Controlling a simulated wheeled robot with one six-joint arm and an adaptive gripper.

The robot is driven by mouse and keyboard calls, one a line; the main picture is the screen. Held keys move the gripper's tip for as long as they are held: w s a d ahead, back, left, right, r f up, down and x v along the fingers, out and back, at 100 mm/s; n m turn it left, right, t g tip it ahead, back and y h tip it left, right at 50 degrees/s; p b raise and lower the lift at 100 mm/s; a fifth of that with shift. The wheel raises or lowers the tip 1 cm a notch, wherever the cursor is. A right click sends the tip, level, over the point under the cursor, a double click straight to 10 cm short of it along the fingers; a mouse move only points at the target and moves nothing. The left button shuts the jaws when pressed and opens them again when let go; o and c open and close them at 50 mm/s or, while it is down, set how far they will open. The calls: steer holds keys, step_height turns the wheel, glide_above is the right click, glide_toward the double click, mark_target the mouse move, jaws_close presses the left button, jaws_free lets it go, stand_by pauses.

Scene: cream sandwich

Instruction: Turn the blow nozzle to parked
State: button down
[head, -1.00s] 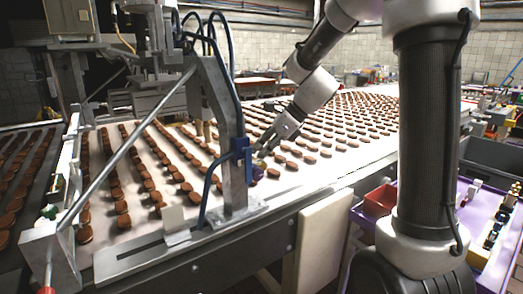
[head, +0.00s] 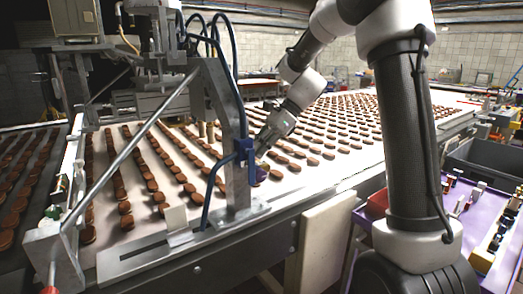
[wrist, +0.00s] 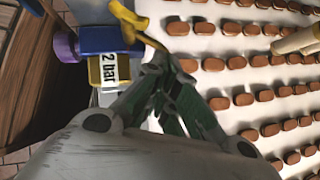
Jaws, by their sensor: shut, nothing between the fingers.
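In the wrist view a yellow lever-like piece (wrist: 136,22), which may be the blow nozzle, runs from the top and bends right. It is beside a blue block (wrist: 99,39) with a purple knob (wrist: 65,46) and a yellow block (wrist: 95,72) labelled "2 bar". My gripper (wrist: 160,62) is shut and empty, its tips just below the bent end of the yellow piece; I cannot tell whether they touch. In the head view my gripper (head: 262,150) is close to the right of the blue clamp (head: 243,150) on the grey post. No parked mark is readable.
A white conveyor (head: 290,181) carries rows of brown biscuits under and behind my gripper. The grey metal post (head: 236,185) with blue hoses stands left of it. Cream tubes (wrist: 298,40) show in the wrist view.

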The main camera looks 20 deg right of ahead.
steer(key=w+a+n+g, duration=0.1)
steer(key=n, duration=0.1)
steer(key=a+n+g, duration=0.1)
steer(key=n, duration=0.1)
steer(key=shift+w+a+g, duration=0.15)
steer(key=shift+w+g, duration=0.25)
steer(key=shift+a, duration=0.15)
stand_by(0.5)
